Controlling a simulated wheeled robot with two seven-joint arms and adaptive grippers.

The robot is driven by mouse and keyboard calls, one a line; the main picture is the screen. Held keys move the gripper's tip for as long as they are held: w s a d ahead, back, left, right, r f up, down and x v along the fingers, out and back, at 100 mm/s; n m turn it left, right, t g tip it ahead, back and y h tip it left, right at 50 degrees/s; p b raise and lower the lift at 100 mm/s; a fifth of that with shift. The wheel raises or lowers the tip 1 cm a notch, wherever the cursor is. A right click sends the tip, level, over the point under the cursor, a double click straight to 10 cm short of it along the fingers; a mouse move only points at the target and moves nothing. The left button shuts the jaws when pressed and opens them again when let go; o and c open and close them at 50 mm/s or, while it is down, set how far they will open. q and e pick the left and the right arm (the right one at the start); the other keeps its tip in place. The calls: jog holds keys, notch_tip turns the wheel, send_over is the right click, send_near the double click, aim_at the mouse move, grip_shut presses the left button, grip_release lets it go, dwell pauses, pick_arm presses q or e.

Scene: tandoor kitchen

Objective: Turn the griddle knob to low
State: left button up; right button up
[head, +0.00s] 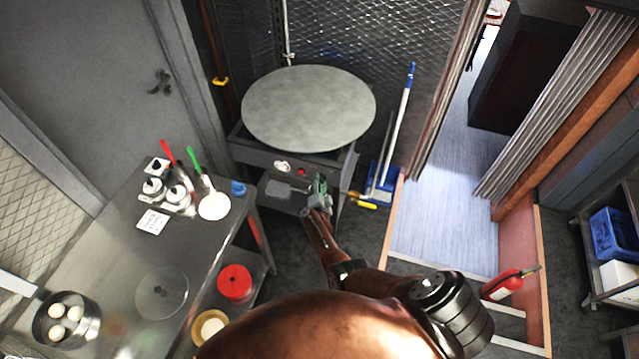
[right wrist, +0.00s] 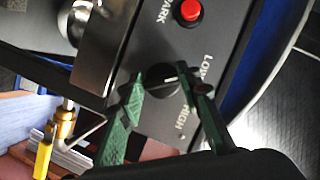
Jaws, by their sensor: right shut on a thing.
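The griddle (head: 308,108) is a large round grey plate on a dark stand at the back. Its front panel faces me. In the right wrist view the black knob (right wrist: 161,80) sits on this panel, with a short white line on its face. The line points between the printed words LOW and HIGH. My right gripper (head: 319,190) is at the panel's right part and hides the knob in the head view. In the right wrist view its green fingers (right wrist: 160,88) are on either side of the knob, shut on it. My left gripper is not in view.
A red button (right wrist: 190,11) and a shiny round fitting (right wrist: 82,22) are near the knob. A brass gas fitting (right wrist: 65,122) with a yellow lever is close by. A blue-handled broom (head: 400,120) stands right of the griddle; a steel table (head: 120,250) is at left.

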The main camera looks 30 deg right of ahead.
jog(key=o, duration=1.2)
jog(key=shift+d, duration=0.1)
jog(key=shift+c, duration=0.2)
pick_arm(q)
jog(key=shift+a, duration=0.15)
